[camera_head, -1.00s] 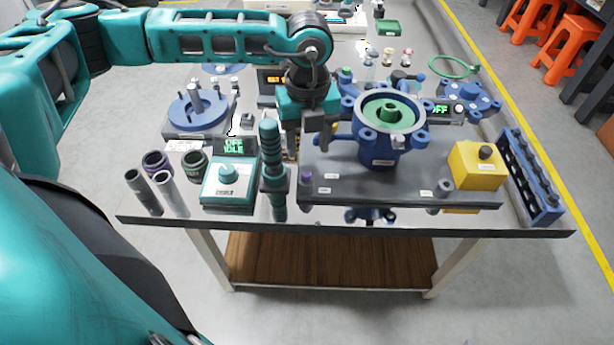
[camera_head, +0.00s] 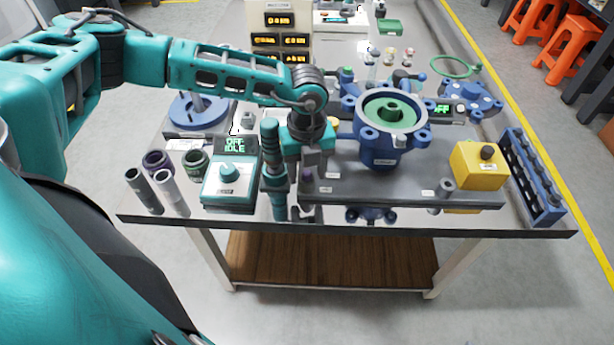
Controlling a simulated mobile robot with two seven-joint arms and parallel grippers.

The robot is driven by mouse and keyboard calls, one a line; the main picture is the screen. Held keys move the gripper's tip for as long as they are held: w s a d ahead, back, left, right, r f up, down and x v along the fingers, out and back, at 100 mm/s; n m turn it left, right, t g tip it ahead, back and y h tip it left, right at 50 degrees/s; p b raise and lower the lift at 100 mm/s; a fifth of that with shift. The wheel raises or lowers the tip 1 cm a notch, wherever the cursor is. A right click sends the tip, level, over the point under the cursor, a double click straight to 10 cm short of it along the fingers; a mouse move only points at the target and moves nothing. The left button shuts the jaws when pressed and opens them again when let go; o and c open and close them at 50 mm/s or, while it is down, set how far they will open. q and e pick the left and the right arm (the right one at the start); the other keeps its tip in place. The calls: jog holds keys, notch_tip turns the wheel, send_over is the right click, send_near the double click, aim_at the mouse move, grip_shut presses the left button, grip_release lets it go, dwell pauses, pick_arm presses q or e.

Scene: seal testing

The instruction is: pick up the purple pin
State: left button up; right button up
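The purple pin (camera_head: 307,175) is small and stands at the left end of the dark grey plate in the head view, partly hidden by my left gripper. My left gripper (camera_head: 310,168) points down right at the pin's top, with its fingertips close to it. I cannot tell whether the fingers are around the pin, touching it or just above it, or how far apart they are. My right gripper is not in view.
A teal ribbed post (camera_head: 271,165) stands just left of my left gripper. A blue housing with a green insert (camera_head: 392,125) stands to its right. A teal control box (camera_head: 228,185), a yellow button box (camera_head: 476,165) and a blue rack (camera_head: 530,180) are further out.

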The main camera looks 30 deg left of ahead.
pick_arm(q)
grip_shut()
dwell(0.4)
